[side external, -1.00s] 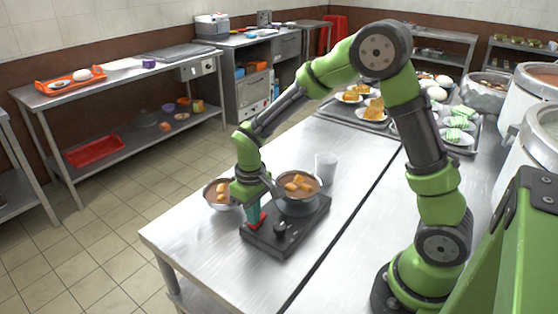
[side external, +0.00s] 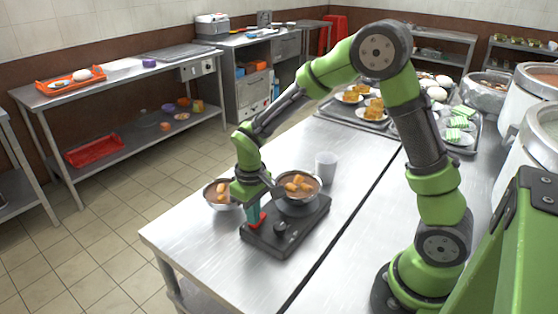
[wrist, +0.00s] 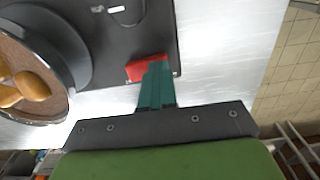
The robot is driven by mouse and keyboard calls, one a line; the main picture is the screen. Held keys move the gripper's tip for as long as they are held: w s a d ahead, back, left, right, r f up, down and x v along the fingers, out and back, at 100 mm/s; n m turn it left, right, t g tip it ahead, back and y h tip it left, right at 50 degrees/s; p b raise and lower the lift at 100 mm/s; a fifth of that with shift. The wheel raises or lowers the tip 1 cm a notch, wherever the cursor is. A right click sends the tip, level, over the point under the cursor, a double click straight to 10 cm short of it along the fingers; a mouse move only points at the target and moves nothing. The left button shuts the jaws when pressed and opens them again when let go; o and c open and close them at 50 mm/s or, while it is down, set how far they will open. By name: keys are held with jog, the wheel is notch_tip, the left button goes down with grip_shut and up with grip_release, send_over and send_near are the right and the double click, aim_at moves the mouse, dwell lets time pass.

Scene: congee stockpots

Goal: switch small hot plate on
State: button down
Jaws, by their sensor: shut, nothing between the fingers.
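The small hot plate (side external: 280,245) is a dark flat unit on the steel table, with a black knob (side external: 281,229) and a red switch (side external: 257,220) on its near side. A bowl of brown congee with orange pieces (side external: 298,185) sits on its round burner. My gripper (side external: 253,214) points down with its teal fingers together at the red switch. In the wrist view the closed fingertips (wrist: 158,72) overlap the red switch (wrist: 148,67) and partly hide it. They appear to touch it. The switch's exact tilt is unclear.
A pale cup (side external: 326,167) stands behind the hot plate. Trays of plated food (side external: 366,118) are farther back. The table in front of the hot plate is clear.

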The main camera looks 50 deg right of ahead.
jog(key=shift+s+d+f, duration=0.15)
jog(key=shift+d, duration=0.1)
notch_tip(320, 180, up, 8)
jog(key=shift+a, duration=0.2)
dwell(0.6)
jog(key=s+r+m+t+y, duration=0.2)
jog(key=s+r+m+t, duration=0.2)
jog(key=s+r+t, duration=0.3)
jog(key=s+r, duration=0.4)
jog(key=s, duration=0.4)
jog(key=shift+r, duration=0.4)
jog(key=shift+f, duration=0.1)
dwell(1.2)
